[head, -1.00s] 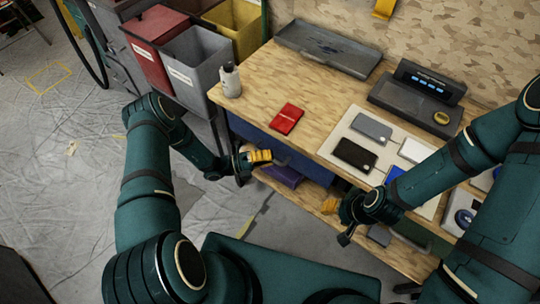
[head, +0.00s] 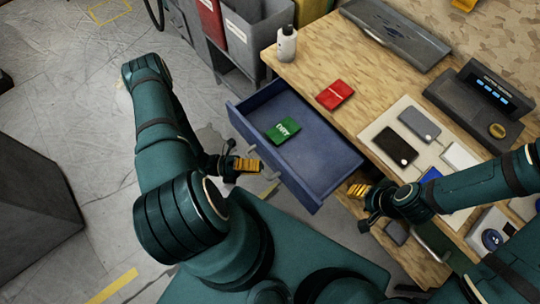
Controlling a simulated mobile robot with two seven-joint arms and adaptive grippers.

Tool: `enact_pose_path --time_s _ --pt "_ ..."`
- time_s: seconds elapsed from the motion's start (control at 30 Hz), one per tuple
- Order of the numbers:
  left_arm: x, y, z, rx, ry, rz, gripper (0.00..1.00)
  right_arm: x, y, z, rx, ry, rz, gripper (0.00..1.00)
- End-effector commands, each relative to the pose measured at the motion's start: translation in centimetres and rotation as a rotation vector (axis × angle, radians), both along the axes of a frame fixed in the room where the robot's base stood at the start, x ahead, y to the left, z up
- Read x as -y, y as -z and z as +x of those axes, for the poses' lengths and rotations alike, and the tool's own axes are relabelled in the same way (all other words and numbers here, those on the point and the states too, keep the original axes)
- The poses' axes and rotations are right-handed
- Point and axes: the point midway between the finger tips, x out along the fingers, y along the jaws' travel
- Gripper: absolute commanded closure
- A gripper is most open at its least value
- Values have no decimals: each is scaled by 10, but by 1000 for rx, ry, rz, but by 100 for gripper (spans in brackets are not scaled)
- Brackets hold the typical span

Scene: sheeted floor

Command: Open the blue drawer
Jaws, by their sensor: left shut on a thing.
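The blue drawer (head: 318,145) is pulled well out from under the workbench's front edge, so its inside shows. A green packet (head: 283,131) lies in it. My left gripper (head: 252,168), with yellow-orange fingers, is at the drawer's front, shut on its handle (head: 267,188); the exact contact is small in the picture. My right gripper (head: 358,190) is just off the drawer's right front corner, near the bench edge. Its fingertips are too small and angled to tell whether they are open.
Phones lie on a pale board to the right, beside a dark device (head: 482,95). Bins stand behind the drawer's left end. The sheeted floor at left is mostly clear.

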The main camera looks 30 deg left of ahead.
Motion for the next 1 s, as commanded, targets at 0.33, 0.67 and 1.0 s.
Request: enact_pose_path --time_s 0.33,0.67,1.0 --pt "-5 -1 -19 -1 5 -4 100 0 1 1 1 0 0 53" --pt "-5 -1 -19 -1 5 -4 82 0 1 0 1 0 0 53" --pt "-6 0 -19 0 2 -1 57 0 1 0 1 0 0 53"
